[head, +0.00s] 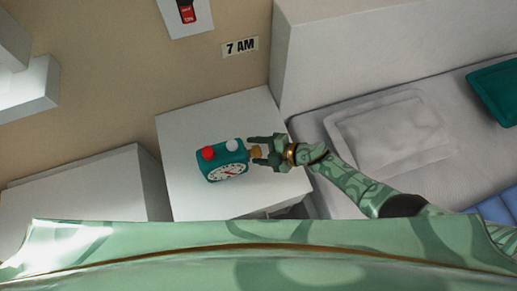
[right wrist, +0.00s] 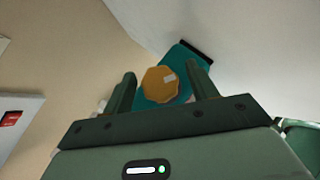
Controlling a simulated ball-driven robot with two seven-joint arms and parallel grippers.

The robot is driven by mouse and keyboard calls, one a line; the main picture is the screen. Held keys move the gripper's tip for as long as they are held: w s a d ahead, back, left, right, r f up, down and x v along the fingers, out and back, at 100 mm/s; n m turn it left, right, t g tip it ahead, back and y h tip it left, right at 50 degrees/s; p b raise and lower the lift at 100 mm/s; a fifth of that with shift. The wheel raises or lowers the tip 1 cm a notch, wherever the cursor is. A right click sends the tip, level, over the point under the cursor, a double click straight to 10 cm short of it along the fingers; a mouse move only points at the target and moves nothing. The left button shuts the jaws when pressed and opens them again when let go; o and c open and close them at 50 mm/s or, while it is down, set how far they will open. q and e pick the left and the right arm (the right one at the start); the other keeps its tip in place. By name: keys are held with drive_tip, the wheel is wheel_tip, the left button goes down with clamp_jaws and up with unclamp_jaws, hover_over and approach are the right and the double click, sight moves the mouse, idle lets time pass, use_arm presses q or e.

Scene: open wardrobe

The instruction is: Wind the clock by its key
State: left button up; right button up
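The teal clock (head: 226,171) stands on a white nightstand (head: 190,128), with its dial facing the front. A red button and a pale knob are on its top. Its orange key (right wrist: 160,84) sticks out from the clock's right side and also shows in the head view (head: 257,153). My right gripper (head: 255,151) comes in from the right, level with the key. In the right wrist view, the open fingers (right wrist: 161,71) stand on either side of the key, with a visible gap on each side. My left gripper is not in view.
A bed (head: 432,95) with a grey pillow (head: 390,135) lies to the right of the nightstand. A white cabinet (head: 80,190) stands to the left. A "7 AM" sign (head: 240,47) is on the wall behind. The nightstand top around the clock is clear.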

idle(0.4)
drive_tip(key=shift+d+r+p, duration=0.3)
drive_tip(key=shift+d, duration=0.05)
drive_tip(key=p+v, duration=0.5)
drive_tip(key=v, duration=1)
drive_tip(key=shift+s+d, duration=0.2)
